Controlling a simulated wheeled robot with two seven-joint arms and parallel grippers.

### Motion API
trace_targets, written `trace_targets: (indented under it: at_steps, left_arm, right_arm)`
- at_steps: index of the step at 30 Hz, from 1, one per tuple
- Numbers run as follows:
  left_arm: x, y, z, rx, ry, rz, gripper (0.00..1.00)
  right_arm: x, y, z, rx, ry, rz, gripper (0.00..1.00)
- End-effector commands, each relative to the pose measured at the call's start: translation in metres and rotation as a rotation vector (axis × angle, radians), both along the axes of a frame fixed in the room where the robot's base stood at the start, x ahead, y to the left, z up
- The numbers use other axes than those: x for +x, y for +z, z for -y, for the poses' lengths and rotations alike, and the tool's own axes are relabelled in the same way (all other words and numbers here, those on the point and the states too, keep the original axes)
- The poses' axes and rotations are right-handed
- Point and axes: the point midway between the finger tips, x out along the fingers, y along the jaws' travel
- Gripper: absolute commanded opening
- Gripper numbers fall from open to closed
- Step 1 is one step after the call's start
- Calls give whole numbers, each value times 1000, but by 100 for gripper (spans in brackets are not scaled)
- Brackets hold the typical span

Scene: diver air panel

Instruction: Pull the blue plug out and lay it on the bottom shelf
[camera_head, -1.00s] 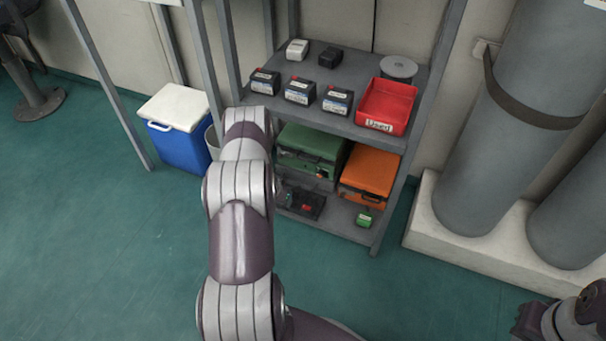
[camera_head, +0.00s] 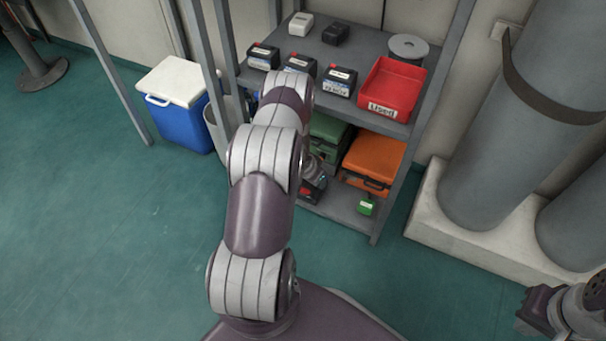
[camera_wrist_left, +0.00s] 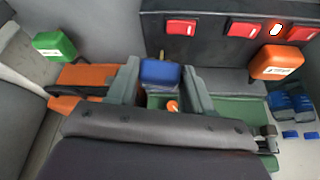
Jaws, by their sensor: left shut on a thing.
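The blue plug (camera_wrist_left: 160,73) sits between the two fingers of my left gripper (camera_wrist_left: 163,88) in the left wrist view. The fingers are shut on its sides. A small brass-coloured pin shows at its upper edge, near a dark panel (camera_wrist_left: 205,40); I cannot tell whether the plug is seated in anything. The bottom shelf (camera_head: 345,207) shows below the cases at the right of my arm. My right gripper (camera_head: 535,308) is at the lower right, away from the shelf; its jaw opening is unclear.
An orange case (camera_head: 373,160), part of a green case (camera_head: 327,135) and a small green block (camera_head: 366,206) are low on the rack. A red bin (camera_head: 391,88) and dark boxes stand above. A blue cooler (camera_head: 178,125) stands left; large grey cylinders stand right.

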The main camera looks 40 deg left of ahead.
Motion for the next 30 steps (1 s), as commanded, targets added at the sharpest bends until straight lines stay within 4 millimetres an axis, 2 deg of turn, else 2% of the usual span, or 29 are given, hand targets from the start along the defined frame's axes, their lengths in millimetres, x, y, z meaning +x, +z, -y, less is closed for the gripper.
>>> trace_targets:
  at_steps: [18,24,30]
  left_arm:
    - [20,-10,82,0,-229,0,2]
    - [19,-37,80,-1,-221,0,2]
    - [19,-46,80,0,-222,1,2]
  right_arm:
    - [0,-24,0,0,0,0,0]
    - [0,-40,0,0,0,0,0]
    - [0,-45,0,0,0,0,0]
